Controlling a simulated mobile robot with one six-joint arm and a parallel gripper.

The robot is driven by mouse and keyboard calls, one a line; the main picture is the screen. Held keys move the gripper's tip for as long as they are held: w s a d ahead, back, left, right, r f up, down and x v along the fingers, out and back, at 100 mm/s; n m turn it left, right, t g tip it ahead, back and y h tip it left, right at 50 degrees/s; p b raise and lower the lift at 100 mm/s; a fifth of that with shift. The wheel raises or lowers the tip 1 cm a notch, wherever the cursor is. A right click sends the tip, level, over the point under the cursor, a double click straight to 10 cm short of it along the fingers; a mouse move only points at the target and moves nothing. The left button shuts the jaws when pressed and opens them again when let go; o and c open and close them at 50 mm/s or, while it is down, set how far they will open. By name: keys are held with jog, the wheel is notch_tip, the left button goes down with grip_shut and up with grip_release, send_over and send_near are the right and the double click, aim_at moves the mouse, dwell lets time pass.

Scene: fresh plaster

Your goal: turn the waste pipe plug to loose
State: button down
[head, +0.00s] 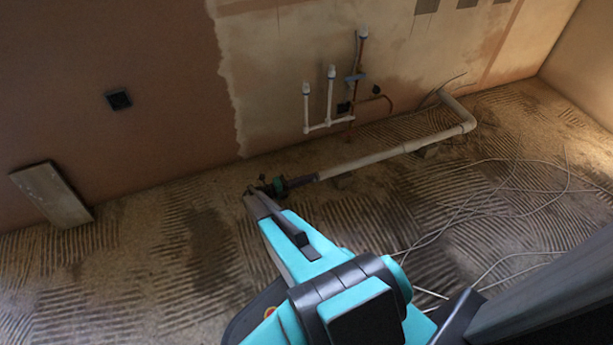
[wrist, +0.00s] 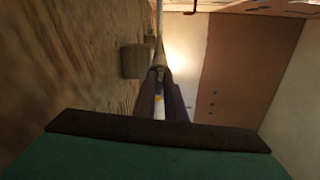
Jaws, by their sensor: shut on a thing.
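The waste pipe plug (head: 279,185) is a small dark and green fitting at the near left end of the pale waste pipe (head: 395,151), low over the floor. In the head view, my gripper (head: 250,193) reaches its left end, and the fingertips are shut on it. Their exact grip is too small to make out there. In the wrist view, the two dark fingers of my gripper (wrist: 160,76) come together in line with the pipe (wrist: 158,50). The plug itself is mostly hidden there, and its turn angle cannot be read.
White upright pipes (head: 330,97) and a copper pipe (head: 358,75) stand at the wall behind. A board (head: 52,195) leans at the left. Loose pale cables (head: 460,205) lie on the ridged floor at the right. A small block (wrist: 133,61) sits beside the pipe.

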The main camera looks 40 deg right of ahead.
jog(key=n+p, duration=0.2)
jog(key=n, duration=0.1)
jog(key=shift+s+d+n+p, duration=0.1)
jog(key=shift+n+p, duration=0.25)
jog(key=shift+n, duration=0.05)
jog(key=shift+s+f+n+p, duration=0.15)
jog(key=shift+n+p, duration=0.3)
jog(key=shift+n, duration=1.55)
jog(key=c, duration=1.9)
grip_release()
jog(key=shift+o, duration=0.4)
jog(key=shift+w, duration=0.2)
